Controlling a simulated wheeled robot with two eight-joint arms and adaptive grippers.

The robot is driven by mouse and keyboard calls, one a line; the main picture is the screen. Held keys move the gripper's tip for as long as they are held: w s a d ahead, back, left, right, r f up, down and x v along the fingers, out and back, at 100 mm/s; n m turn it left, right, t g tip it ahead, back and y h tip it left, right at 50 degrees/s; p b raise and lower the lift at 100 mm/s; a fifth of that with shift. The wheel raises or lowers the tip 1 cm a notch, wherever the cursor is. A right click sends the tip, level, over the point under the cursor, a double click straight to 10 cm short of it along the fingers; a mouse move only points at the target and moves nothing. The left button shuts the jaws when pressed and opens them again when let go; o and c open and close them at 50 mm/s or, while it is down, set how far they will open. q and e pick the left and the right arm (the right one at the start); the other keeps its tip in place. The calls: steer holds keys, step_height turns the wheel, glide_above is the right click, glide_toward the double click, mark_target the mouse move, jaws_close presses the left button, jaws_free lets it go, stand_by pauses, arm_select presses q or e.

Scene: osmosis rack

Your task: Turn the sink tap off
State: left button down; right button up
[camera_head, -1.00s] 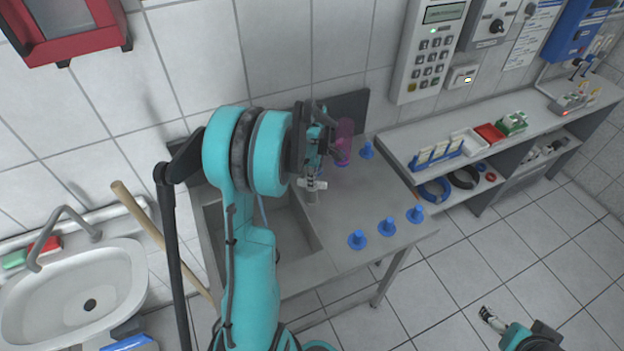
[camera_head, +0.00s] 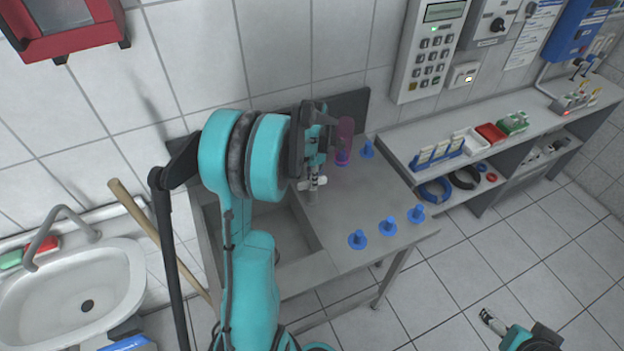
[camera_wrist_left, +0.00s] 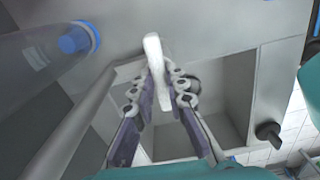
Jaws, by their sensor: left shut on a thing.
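The sink tap is at the right edge of the grey sink (camera_head: 292,262). Its white handle (camera_wrist_left: 153,50) shows in the wrist view as a bar between the fingers, with the basin below. My left gripper (camera_wrist_left: 159,88) is shut on this handle, with a finger on each side. In the head view the left gripper (camera_head: 317,160) is above the tap body (camera_head: 312,192), and the wrist partly hides the tap. My right gripper (camera_head: 492,320) is low at the right, over the floor, far from the sink; its jaw opening is unclear.
A pinkish clear cylinder (camera_head: 345,130) stands close to the right of the left gripper. Several blue stoppers (camera_head: 387,226) stand on the counter. A white washbasin (camera_head: 70,290) and a wooden handle (camera_head: 135,210) are at left. A shelf (camera_head: 400,150) is at right.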

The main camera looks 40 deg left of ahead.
arm_select(q)
steer(key=shift+f+n, duration=0.1)
steer(key=shift+n, duration=0.4)
steer(key=c, duration=1.5)
jaws_free()
steer(key=shift+c, duration=0.2)
step_height(320, 180, up, 12)
